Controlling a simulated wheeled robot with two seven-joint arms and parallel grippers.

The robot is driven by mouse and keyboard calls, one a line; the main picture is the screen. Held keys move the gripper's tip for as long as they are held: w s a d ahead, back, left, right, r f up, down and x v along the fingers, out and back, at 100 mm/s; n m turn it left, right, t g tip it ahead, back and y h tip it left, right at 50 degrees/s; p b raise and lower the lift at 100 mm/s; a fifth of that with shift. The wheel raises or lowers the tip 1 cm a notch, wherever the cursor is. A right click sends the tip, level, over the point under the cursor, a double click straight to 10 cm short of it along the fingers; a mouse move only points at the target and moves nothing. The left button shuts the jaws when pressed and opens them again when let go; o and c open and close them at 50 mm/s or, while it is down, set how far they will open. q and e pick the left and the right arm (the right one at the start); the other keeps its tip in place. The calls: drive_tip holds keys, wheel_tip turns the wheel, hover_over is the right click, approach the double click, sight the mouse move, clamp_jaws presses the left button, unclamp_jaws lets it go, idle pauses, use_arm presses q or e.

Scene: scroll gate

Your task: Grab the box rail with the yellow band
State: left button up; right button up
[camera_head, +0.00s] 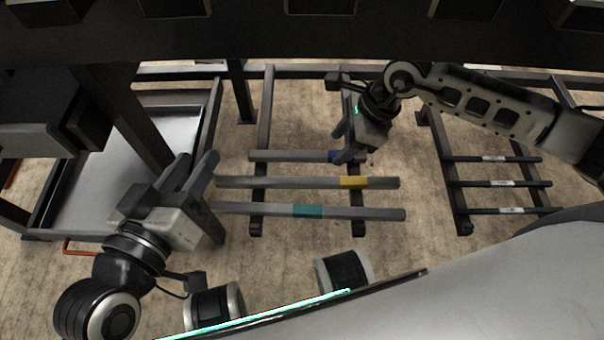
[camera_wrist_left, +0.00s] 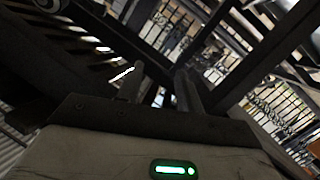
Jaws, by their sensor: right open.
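The box rail with the yellow band (camera_head: 280,183) lies across two dark supports, in the middle of three grey rails in the head view. Its yellow band (camera_head: 354,183) is right of its centre. My left gripper (camera_head: 198,160) is open and empty, just left of the rails' left ends; its two parted fingers also show in the left wrist view (camera_wrist_left: 160,85). My right gripper (camera_head: 342,145) is open, at the right end of the blue-banded rail and above the yellow band in the picture. It partly hides the blue-banded rail. I cannot tell whether it touches that rail.
The blue-banded rail (camera_head: 285,156) lies behind and the teal-banded rail (camera_head: 250,209) in front. A rack with thin dark labelled bars (camera_head: 500,184) stands at right. A grey tray (camera_head: 85,190) on a dark frame stands at left. A dark beam (camera_head: 300,40) crosses the top.

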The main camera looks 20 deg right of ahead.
drive_tip(key=b, duration=0.3)
approach(307, 180)
drive_tip(key=shift+s+f, duration=0.1)
drive_tip(key=shift+f, duration=0.35)
drive_tip(key=shift+b+x, duration=0.4)
drive_tip(key=shift+x, duration=0.6)
drive_tip(key=shift+a+f, duration=0.25)
drive_tip(key=shift+f, duration=0.15)
drive_tip(key=b+x, duration=0.3)
drive_tip(key=x, duration=0.1)
drive_tip(key=shift+a+f, duration=0.1)
drive_tip(key=shift+f, duration=0.1)
drive_tip(key=shift+a+f, duration=0.1)
drive_tip(key=shift+f, duration=0.05)
clamp_jaws()
use_arm(q)
wheel_tip(307, 180, up, 8)
drive_tip(key=w+m+t+h, duration=0.2)
drive_tip(key=m+t+h, duration=0.2)
drive_tip(key=t, duration=0.1)
drive_tip(key=shift+a+m, duration=0.2)
drive_tip(key=shift+m, duration=0.2)
use_arm(e)
drive_tip(key=shift+w, duration=0.2)
